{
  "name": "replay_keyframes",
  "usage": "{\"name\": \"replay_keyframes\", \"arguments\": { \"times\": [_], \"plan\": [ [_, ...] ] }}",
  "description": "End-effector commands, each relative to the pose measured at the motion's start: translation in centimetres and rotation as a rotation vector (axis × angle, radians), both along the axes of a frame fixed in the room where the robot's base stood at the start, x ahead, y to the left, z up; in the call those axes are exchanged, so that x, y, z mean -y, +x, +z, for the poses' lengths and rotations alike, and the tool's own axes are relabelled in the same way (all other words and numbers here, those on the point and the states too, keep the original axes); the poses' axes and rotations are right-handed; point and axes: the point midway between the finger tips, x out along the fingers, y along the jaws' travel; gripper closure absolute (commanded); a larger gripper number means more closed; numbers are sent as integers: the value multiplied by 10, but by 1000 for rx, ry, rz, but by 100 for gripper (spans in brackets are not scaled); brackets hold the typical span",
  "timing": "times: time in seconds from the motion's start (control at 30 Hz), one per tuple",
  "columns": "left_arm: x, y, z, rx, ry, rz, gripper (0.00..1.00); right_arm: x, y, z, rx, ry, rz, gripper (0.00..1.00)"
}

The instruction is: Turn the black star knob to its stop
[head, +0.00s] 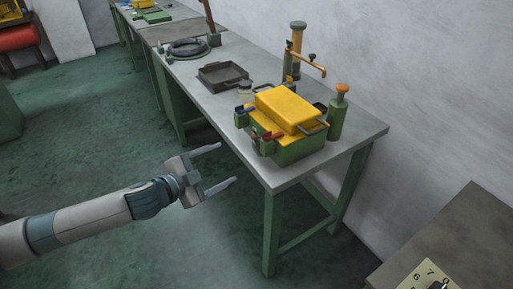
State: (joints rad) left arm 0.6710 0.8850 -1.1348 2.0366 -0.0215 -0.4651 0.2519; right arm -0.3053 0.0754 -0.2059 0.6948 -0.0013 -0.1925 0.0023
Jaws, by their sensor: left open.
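A black knob (438,285) shows at the bottom right edge of the head view. It sits on a cream dial plate (418,274) with printed numbers, a 7 and a 6 among them. Most of the knob and plate is cut off by the frame, so its star shape and setting cannot be told. My left gripper (227,163) is open and empty, its two fingers apart. It hangs over the floor in front of the long bench, well to the left of the knob. My right gripper is not in view.
The dial plate lies on a grey surface (470,225) at the lower right. The long bench (215,105) carries a yellow-topped green box (290,108), a green bottle (336,118), a dark tray (222,75) and a brass stand (296,50). Open green floor (110,130) lies left.

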Motion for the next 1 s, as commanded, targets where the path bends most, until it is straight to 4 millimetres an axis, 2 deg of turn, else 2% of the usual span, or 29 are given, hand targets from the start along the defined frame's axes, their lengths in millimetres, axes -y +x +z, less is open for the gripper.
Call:
{"name": "replay_keyframes", "arguments": {
  "times": [0.23,0.53,1.0],
  "plan": [
    [14,18,-5,0,-1,0,26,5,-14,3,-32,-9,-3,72],
    [43,57,-18,1,0,1,26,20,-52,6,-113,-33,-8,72],
    [84,113,-40,0,1,1,26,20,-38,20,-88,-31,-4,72]
  ]
}}
